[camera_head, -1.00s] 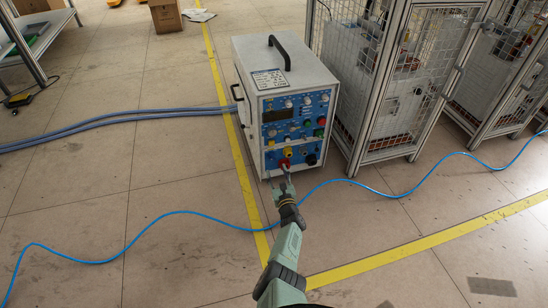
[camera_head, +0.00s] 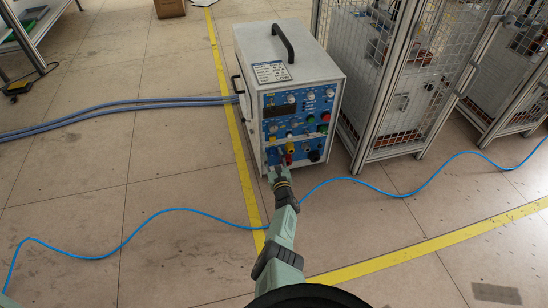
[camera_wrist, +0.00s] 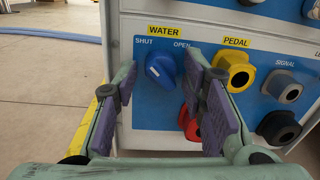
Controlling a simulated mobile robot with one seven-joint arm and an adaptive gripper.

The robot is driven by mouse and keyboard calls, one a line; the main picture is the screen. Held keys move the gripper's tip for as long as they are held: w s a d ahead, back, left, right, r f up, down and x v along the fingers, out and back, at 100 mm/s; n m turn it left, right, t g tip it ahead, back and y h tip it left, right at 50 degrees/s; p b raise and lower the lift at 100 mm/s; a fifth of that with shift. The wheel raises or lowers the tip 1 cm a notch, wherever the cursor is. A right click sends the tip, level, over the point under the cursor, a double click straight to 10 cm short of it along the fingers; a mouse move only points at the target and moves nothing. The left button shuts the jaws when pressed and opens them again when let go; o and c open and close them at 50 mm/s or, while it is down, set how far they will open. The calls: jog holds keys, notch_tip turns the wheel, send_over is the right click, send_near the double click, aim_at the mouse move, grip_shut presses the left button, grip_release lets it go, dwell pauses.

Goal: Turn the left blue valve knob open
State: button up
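The blue valve knob (camera_wrist: 160,69) sits under the yellow WATER label on the front panel, between the words SHUT and OPEN. My gripper (camera_wrist: 168,92) is open, with one purple-padded finger on each side of the knob in the wrist view, and I see no clear contact. In the head view my gripper (camera_head: 275,172) is at the lower front of the heater box (camera_head: 290,80), and it hides the knob there.
A yellow PEDAL socket (camera_wrist: 236,73), a red connector (camera_wrist: 192,125) and dark SIGNAL sockets (camera_wrist: 280,127) are just right of the knob. A blue cable (camera_head: 170,210) crosses the floor. A mesh cage (camera_head: 390,80) stands right of the box.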

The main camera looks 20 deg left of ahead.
grip_shut()
jog(key=shift+m, duration=0.4)
jog(key=m+p, duration=0.2)
jog(key=m, duration=0.6)
jog(key=shift+r, duration=0.15)
jog(key=m, duration=0.4)
jog(key=shift+g, duration=0.4)
jog(key=shift+m+y, duration=0.3)
jog(key=shift+m, duration=2)
jog(key=shift+o, duration=1.4)
grip_release()
